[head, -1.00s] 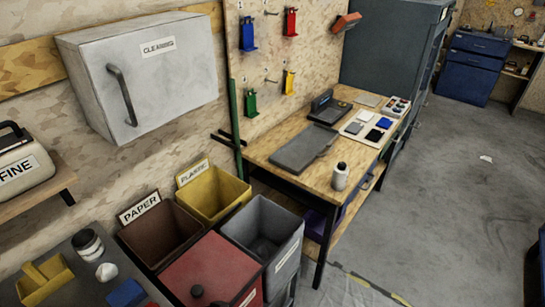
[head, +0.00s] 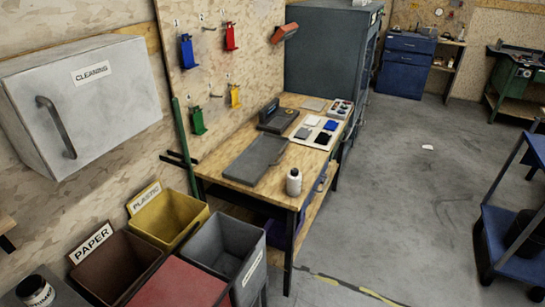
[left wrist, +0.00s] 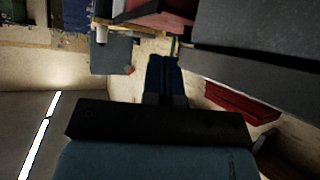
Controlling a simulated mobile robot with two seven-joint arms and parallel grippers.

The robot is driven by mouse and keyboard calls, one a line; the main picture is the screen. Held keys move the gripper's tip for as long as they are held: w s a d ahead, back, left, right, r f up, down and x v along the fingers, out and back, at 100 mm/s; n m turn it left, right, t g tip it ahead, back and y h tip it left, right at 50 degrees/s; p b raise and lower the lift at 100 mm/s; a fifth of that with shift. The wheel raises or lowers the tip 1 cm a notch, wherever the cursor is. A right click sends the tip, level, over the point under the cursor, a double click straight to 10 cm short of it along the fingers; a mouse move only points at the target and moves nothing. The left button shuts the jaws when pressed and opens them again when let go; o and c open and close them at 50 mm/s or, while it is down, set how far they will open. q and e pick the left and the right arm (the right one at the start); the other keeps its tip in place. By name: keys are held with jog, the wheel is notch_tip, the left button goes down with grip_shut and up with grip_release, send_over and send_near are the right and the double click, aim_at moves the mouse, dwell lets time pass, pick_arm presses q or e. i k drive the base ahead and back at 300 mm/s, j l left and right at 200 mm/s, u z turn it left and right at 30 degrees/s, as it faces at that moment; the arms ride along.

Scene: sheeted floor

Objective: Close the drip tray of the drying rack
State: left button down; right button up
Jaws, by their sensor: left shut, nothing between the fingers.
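I cannot make out a drying rack or its drip tray in either view. My left gripper (left wrist: 165,75) shows in the left wrist view, with its dark blue fingers together and nothing held between them. It is apart from the things around it. Neither gripper shows in the head view, and my right gripper is in no view.
A blue cart (head: 510,245) is at the right. Grey floor (head: 400,210) between is mostly clear.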

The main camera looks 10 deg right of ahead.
aim_at(250, 167)
jog(key=i+l+u, duration=0.25)
jog(key=i+l, duration=0.2)
jog(key=l, duration=0.15)
jog(key=i+l+u, duration=0.25)
jog(key=l, duration=0.4)
jog(key=i+l+u, duration=0.15)
jog(key=i+l, duration=0.15)
jog(key=i+l+u, duration=0.1)
jog(key=l, duration=0.35)
jog(key=i+l+u, duration=0.15)
jog(key=l, duration=0.25)
jog(key=i+l+u, duration=0.1)
jog(key=l, duration=0.3)
